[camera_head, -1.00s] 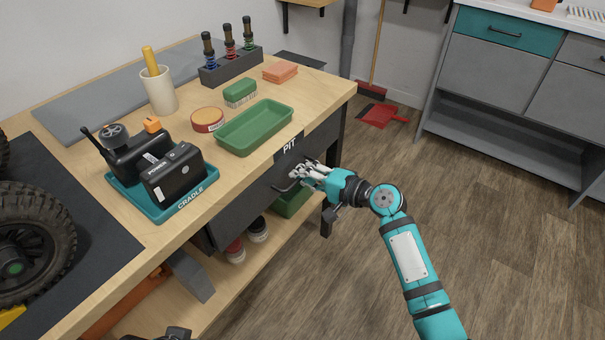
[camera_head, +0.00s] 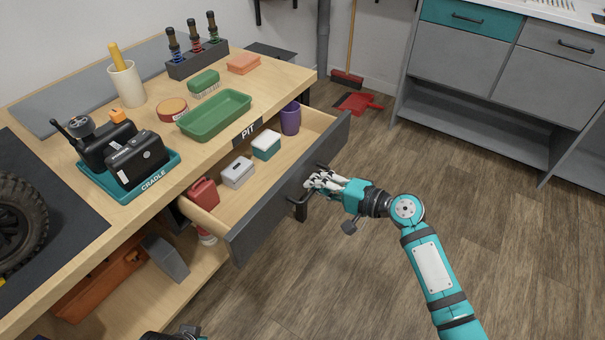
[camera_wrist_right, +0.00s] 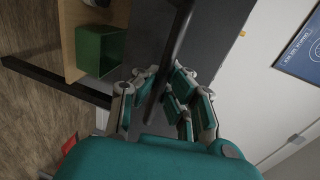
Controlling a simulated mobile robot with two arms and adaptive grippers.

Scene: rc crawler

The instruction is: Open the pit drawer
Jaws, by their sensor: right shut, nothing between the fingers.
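The pit drawer (camera_head: 262,208), under the bench's PIT label, stands pulled well out, with its inside showing. In it lie a red container (camera_head: 203,193), a grey box (camera_head: 238,173), a teal box with a white lid (camera_head: 266,146) and a purple cup (camera_head: 290,119). My right gripper (camera_head: 314,183) is at the dark handle (camera_head: 297,202) on the drawer front. In the right wrist view the handle bar (camera_wrist_right: 179,42) runs between the fingers (camera_wrist_right: 160,105), which are closed in without a visible firm grip. A dark part at the bottom edge may be my left gripper (camera_head: 176,335).
An orange toolbox (camera_head: 100,285) is on the lower shelf.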

